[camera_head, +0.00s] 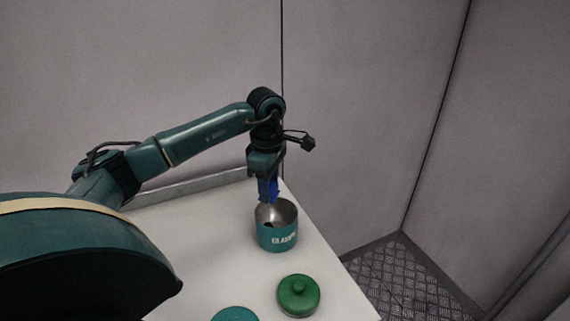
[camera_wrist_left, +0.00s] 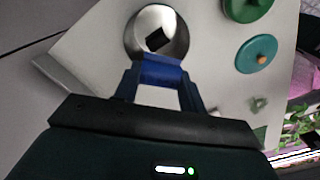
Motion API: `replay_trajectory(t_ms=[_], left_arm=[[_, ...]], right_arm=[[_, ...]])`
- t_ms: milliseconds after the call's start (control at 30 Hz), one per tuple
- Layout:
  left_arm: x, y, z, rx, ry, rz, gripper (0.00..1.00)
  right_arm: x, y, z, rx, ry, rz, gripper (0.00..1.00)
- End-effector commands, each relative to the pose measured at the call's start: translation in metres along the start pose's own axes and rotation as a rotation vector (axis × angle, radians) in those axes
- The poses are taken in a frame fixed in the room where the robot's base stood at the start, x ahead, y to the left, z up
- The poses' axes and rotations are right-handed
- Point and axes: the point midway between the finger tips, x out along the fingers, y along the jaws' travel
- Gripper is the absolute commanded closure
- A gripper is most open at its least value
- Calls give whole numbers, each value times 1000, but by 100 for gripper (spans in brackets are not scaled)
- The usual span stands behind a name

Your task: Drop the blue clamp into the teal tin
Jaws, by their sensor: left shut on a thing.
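The teal tin (camera_head: 278,238) stands open and upright on the white table, with white lettering on its side. The wrist view looks into the tin (camera_wrist_left: 181,22), where a dark block-like shape shows inside. My left gripper (camera_head: 267,182) points down over the tin's far side and is shut on the blue clamp (camera_head: 271,192). The clamp (camera_wrist_left: 160,70) shows in the wrist view between the fingertips of the left gripper (camera_wrist_left: 158,82), beside the tin's mouth. I cannot tell whether its lower end is below the rim. My right gripper is not in view.
A green lid (camera_head: 298,296) with a knob lies in front of the tin on the white table (camera_head: 200,250). A teal lid (camera_head: 235,314) lies nearer; its orange knob shows in the wrist view. The table's right edge is close to the tin. Grey walls stand behind.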

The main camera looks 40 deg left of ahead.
Motion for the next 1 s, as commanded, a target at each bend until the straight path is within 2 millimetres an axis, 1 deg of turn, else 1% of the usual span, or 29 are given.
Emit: replay_trajectory(t_ms=[167, 267, 400, 600, 667, 967, 1000], left_arm=[[6, 1, -3, -29, 1, 1, 80], [15, 1, -3, -27, 1, 0, 80], [32, 0, -3, -26, 1, 0, 80], [54, 0, -2, -24, 0, 0, 80], [58, 0, -2, -24, 0, 0, 80], [59, 1, -2, -24, 0, 1, 80], [59, 1, -2, -24, 0, 1, 58]], right_arm=[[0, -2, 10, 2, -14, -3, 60], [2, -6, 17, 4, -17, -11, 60], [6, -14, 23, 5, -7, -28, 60], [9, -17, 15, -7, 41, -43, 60], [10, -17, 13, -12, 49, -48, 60], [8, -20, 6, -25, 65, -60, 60], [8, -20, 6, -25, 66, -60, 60]])
